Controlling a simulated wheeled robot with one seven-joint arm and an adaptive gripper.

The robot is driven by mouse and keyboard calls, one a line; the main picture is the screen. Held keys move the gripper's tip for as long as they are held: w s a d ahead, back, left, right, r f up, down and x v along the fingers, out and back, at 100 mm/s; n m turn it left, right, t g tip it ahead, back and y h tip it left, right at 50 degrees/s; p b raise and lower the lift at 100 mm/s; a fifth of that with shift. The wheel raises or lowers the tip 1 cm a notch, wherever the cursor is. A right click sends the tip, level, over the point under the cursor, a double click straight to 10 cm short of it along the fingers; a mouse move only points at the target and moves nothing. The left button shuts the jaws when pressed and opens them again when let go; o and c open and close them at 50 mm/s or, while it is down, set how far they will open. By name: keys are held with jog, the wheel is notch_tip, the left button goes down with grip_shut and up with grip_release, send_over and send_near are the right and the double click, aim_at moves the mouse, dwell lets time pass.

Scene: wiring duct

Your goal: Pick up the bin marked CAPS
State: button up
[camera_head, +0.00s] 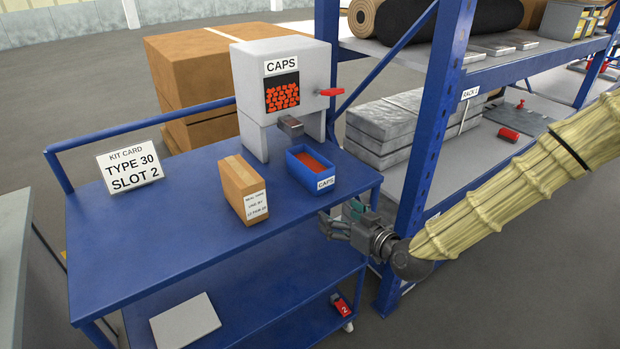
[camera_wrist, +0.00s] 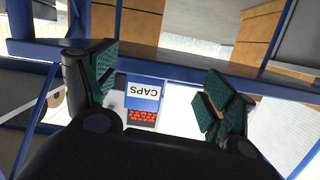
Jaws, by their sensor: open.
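The bin marked CAPS (camera_head: 309,179) is a small blue open box holding red caps, with a white label on its front. It stands on the blue cart top (camera_head: 190,237) near its right edge, in front of the caps dispenser (camera_head: 260,95). In the wrist view the blue bin (camera_wrist: 143,90) shows upside down between the open fingers, some way off. My gripper (camera_head: 336,226) is open and empty, just off the cart's right edge, lower right of the bin and not touching it. In the wrist view its fingers (camera_wrist: 160,92) have green pads.
A brown carton (camera_head: 240,190) stands just left of the bin. A kit card (camera_head: 130,167) reads TYPE 30 SLOT 2. A blue rack post (camera_head: 425,130) rises close beside my gripper. The cart's front left top is clear. A lower shelf holds a grey plate (camera_head: 185,321).

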aim_at(316, 163)
jog(key=w+r, duration=0.1)
jog(key=r, duration=0.1)
jog(key=w+r+t+y, duration=0.1)
jog(key=r, duration=0.2)
jog(key=w+r+n+t, duration=0.1)
jog(key=r, duration=0.2)
jog(key=shift+w, duration=0.15)
jog(key=x, duration=0.4)
jog(key=shift+r, duration=0.25)
jog(key=shift+f+p+x, duration=0.15)
jog(key=shift+p+x, duration=0.3)
jog(key=shift+x, duration=1.25)
jog(key=shift+f+p+x, duration=0.1)
jog(key=shift+p+x, duration=0.35)
jog(key=shift+x, duration=1.2)
jog(key=shift+a, duration=0.15)
jog(key=c, duration=1.1)
jog(key=shift+c, duration=0.7)
jog(key=shift+r, duration=0.15)
